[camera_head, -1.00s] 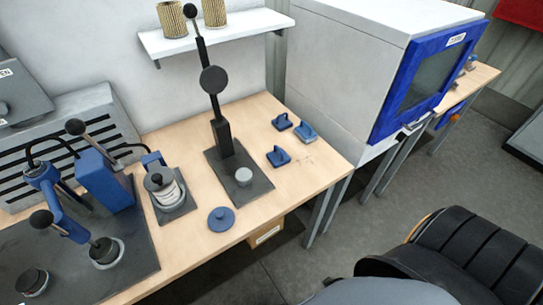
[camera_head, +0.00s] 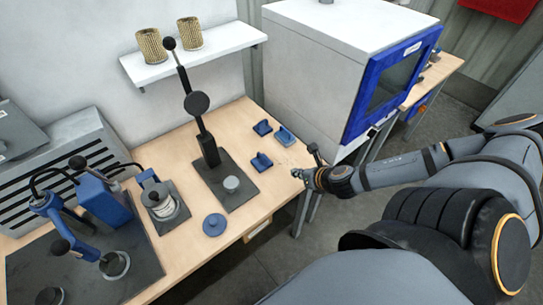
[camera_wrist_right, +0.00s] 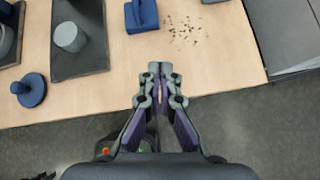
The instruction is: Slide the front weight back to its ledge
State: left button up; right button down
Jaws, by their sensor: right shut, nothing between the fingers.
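Three blue blocks with handles stand on the right part of the wooden table (camera_head: 185,232). The front block (camera_head: 262,162) is nearest my right gripper; the other two are a back block (camera_head: 262,128) and a lighter right block (camera_head: 285,137). I cannot tell which thing is the weight or its ledge. The front block also shows at the top of the right wrist view (camera_wrist_right: 141,16). My right gripper (camera_head: 299,174) is shut and empty, over the table's front right edge. Its fingertips in the wrist view (camera_wrist_right: 160,68) are apart from the block. My left gripper is out of view.
Dark specks (camera_wrist_right: 184,30) lie beside the front block. A lever press plate (camera_head: 240,196) bears a grey cylinder (camera_head: 231,183). A blue knobbed disc (camera_head: 214,225) lies near the front edge. A white cabinet (camera_head: 310,70) stands behind on the right.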

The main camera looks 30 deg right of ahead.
aim_at(267, 167)
jog(key=w+f+n+b, duration=0.1)
jog(key=w+f+b, duration=0.1)
jog(key=b, duration=0.2)
jog(key=w+a+f+n+b, duration=0.1)
jog(key=w+f+b, duration=0.1)
jog(key=b, duration=0.3)
jog(key=w+a+f+n+y+b, duration=0.1)
jog(key=w+f+b, duration=0.1)
jog(key=f+b, duration=0.2)
jog(key=shift+w+a+n+b, duration=0.1)
jog(key=shift+w+n+b, duration=0.2)
jog(key=shift+b, duration=0.1)
jog(key=w, duration=0.1)
jog(key=w+b, duration=0.2)
jog(key=shift+w+a+r, duration=0.1)
jog(key=shift+w+a, duration=0.05)
jog(key=shift+a, duration=0.1)
jog(key=shift+w+a+r+b, duration=0.1)
jog(key=shift+w+r+b, duration=0.05)
jog(key=shift+w+b, duration=0.35)
jog(key=shift+r, duration=0.1)
jog(key=shift+w, duration=0.1)
